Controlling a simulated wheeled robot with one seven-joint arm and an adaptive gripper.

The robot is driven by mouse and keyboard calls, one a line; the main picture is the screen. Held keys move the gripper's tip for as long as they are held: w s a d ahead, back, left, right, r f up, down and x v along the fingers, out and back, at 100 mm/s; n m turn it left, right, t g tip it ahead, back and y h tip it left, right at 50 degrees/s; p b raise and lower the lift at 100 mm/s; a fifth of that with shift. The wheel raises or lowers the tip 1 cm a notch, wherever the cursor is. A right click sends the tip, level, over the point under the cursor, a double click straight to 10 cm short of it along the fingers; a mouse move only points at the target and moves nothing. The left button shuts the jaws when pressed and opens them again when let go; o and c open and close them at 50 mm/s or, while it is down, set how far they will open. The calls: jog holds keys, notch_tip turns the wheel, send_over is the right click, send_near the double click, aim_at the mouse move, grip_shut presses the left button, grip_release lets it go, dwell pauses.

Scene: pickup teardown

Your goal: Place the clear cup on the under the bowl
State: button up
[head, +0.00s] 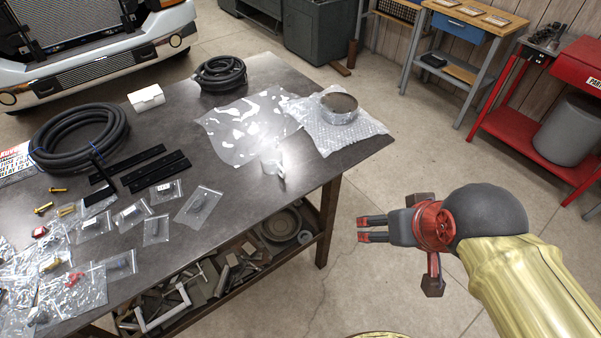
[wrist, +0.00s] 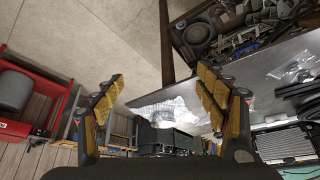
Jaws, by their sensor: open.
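A clear cup (head: 272,166) seems to be the small see-through shape on the dark table, just in front of a plastic sheet; its outline is faint. A round metallic bowl (head: 339,107) sits on bubble wrap near the table's far right corner. My gripper (head: 360,229) is open and empty, beyond the table's right edge and apart from both. The wrist view shows its two spread fingers (wrist: 160,78) with nothing between the tips. The bubble wrap and plastic area (wrist: 172,108) appears beyond the fingers there; I cannot make out the cup in that view.
The table (head: 225,165) holds a coiled black hose (head: 80,137), a smaller coil (head: 220,74), a white box (head: 146,98), black strips and several bagged parts. A shelf below holds tools. Clear floor lies right of the table; a red cart (head: 520,130) stands farther back.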

jog(key=w+a+f+n+t+p, duration=0.1)
jog(key=w+a, duration=0.1)
jog(key=w, duration=0.4)
jog(key=w+a+f+t+p, duration=0.1)
jog(key=w+a, duration=0.2)
jog(key=w, duration=0.4)
jog(key=n+t+y+p, duration=0.3)
jog(key=t+y, duration=0.2)
send_near(268, 157)
jog(key=shift+b+x, duration=0.9)
jog(key=shift+x, duration=2.4)
jog(key=shift+c, duration=1.3)
jog(key=c, duration=1.1)
jog(key=shift+r, duration=0.15)
